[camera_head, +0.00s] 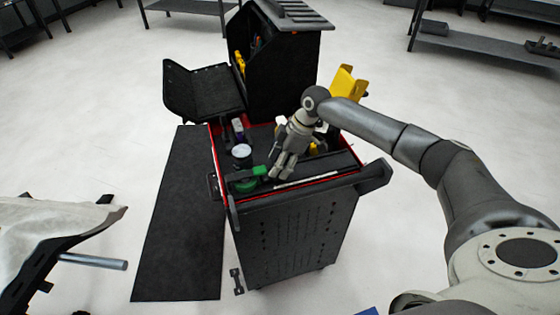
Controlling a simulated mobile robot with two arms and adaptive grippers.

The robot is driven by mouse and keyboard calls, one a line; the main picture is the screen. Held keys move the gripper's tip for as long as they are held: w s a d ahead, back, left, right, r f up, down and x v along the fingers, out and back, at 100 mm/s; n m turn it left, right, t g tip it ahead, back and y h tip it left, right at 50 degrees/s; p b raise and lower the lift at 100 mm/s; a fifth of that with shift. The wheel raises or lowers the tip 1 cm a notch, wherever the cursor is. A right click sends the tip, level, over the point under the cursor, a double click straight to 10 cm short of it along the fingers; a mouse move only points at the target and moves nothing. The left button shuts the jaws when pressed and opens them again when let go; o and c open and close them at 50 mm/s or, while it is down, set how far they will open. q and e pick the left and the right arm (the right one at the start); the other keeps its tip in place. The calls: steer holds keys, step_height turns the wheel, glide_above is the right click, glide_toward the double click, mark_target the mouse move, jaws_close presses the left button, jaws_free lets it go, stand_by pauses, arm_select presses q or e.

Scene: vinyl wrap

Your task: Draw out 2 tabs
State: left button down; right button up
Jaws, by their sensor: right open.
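My right gripper (281,172) reaches in from the right and points down over the front of the tool cart's top tray (310,181). It is open, and its fingertips are just right of a small green item (259,170). I cannot tell whether they touch it. A round green piece (246,186) lies just left of and below that item. I cannot make out any separate tabs at this size. My gripper and wrist hide part of the tray. My left gripper is out of view.
A dark round container with a pale top (242,151) stands left in the tray. A raised black box (285,60) is behind, and a yellow item (347,83) is at the back right. A black mat (172,235) lies left of the cart. A pale draped sheet (50,228) is lower left.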

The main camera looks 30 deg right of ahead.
steer(key=shift+c, duration=2.8)
jaws_close()
steer(key=shift+d, duration=0.1)
steer(key=d, duration=0.2)
steer(key=s+d, duration=0.1)
steer(key=d, duration=0.4)
steer(key=shift+s+d, duration=0.25)
steer(key=shift+d, duration=0.15)
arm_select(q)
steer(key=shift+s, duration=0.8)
